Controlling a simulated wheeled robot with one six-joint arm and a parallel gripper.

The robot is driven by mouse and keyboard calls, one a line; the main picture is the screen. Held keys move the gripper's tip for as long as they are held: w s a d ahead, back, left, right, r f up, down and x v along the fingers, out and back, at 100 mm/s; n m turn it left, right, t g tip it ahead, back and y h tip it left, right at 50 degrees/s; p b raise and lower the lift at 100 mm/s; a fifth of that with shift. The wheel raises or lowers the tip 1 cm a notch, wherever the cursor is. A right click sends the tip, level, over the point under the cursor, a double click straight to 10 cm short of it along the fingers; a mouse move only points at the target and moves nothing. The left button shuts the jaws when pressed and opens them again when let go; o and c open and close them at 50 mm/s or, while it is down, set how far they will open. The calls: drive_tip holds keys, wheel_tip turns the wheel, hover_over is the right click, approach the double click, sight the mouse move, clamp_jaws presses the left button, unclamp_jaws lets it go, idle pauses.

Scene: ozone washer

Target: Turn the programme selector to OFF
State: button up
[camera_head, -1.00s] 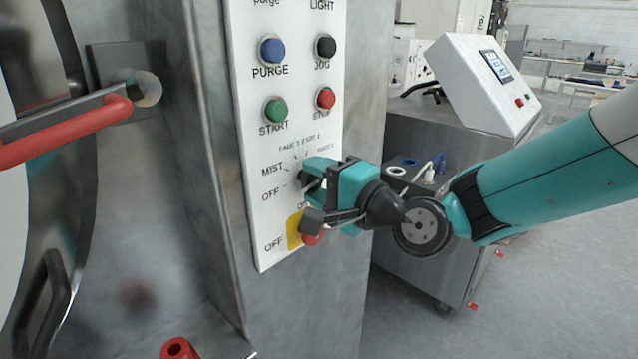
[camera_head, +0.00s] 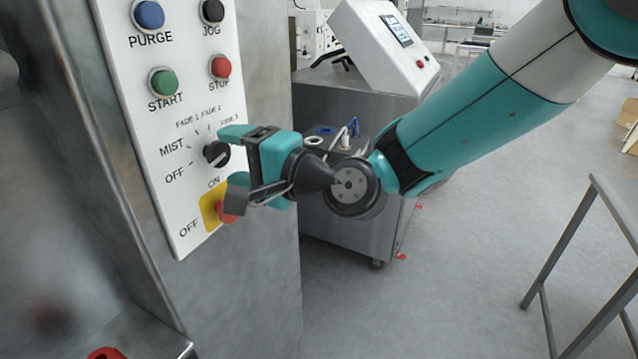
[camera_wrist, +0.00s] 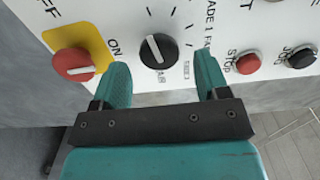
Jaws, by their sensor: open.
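The programme selector (camera_head: 216,153) is a black round knob on the white panel (camera_head: 150,205), with marks for OFF, MIST and several FADE settings around it. It also shows in the wrist view (camera_wrist: 158,50), where a white line crosses its face. In the head view its ridge points left, towards the MIST and OFF side; I cannot tell the exact mark. My gripper (camera_head: 238,158) is open and empty, just right of the knob. In the wrist view its teal fingers (camera_wrist: 163,72) stand on either side of the knob, apart from it.
A red rotary switch (camera_head: 226,212) on a yellow plate sits just below, close to my lower finger. Green START (camera_head: 162,82) and red STOP (camera_head: 220,67) buttons are above. A steel cabinet (camera_head: 350,105) stands behind my arm.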

drive_tip(key=b+v, duration=0.5)
drive_tip(key=v, duration=1)
drive_tip(key=shift+a, duration=0.15)
drive_tip(key=s+d+f+n+g+h+p, duration=0.1)
drive_tip(key=s+d+f+n+g+h, duration=0.2)
drive_tip(key=s+d+n+h, duration=0.2)
drive_tip(key=s+d+f+n+g+h+p, duration=0.1)
drive_tip(key=s+d+f+n+g+h, duration=0.2)
drive_tip(key=s+d+n+h, duration=0.3)
drive_tip(key=s+d+h, duration=0.1)
drive_tip(key=s+d, duration=0.2)
drive_tip(key=d, duration=0.2)
drive_tip(key=shift+d+f+g, duration=0.2)
drive_tip(key=shift+f+g, duration=0.2)
drive_tip(key=shift+o, duration=0.3)
drive_tip(key=shift+a, duration=0.1)
